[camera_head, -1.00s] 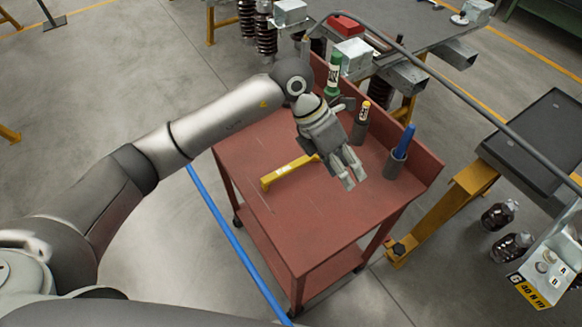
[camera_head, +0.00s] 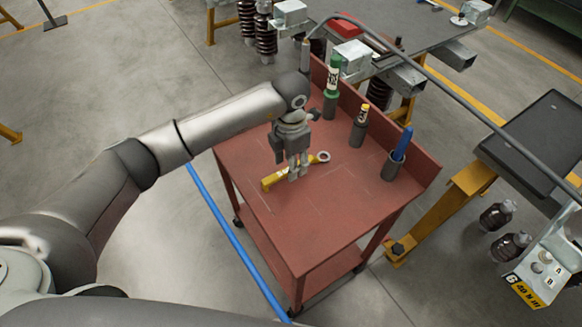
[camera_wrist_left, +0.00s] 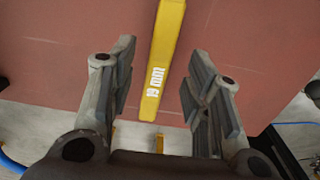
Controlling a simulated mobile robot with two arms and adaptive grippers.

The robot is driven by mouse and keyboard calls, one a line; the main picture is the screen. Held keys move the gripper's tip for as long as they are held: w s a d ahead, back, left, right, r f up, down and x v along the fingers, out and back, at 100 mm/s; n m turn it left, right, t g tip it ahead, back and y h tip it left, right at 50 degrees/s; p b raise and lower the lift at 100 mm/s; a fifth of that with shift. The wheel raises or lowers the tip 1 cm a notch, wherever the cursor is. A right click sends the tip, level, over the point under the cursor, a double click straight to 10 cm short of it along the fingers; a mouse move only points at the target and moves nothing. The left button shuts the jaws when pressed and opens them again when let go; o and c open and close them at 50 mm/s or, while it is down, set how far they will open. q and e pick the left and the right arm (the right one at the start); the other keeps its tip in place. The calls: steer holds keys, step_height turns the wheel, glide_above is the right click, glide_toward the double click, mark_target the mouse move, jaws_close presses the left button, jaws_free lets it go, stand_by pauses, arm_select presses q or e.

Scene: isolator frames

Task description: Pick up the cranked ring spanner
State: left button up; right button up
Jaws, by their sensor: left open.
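The cranked ring spanner (camera_head: 273,182) has a yellow handle and a grey ring end. It lies on the red cart top (camera_head: 330,220), with the ring to the right in the head view. My left gripper (camera_head: 292,176) is over its middle and hides part of the handle. In the left wrist view the yellow handle (camera_wrist_left: 165,50), with white lettering, shows between the two open fingers (camera_wrist_left: 158,95), with a gap on each side. I cannot tell the exact height of the fingertips above the cart. My right gripper is not in view.
The front of the cart top is clear. A grey workbench (camera_head: 420,40) stands behind.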

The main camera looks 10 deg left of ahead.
arm_select(q)
step_height(320, 180, down, 3)
steer(key=shift+f, duration=0.15)
steer(key=shift+c, duration=0.2)
steer(key=shift+w, duration=0.1)
jaws_close()
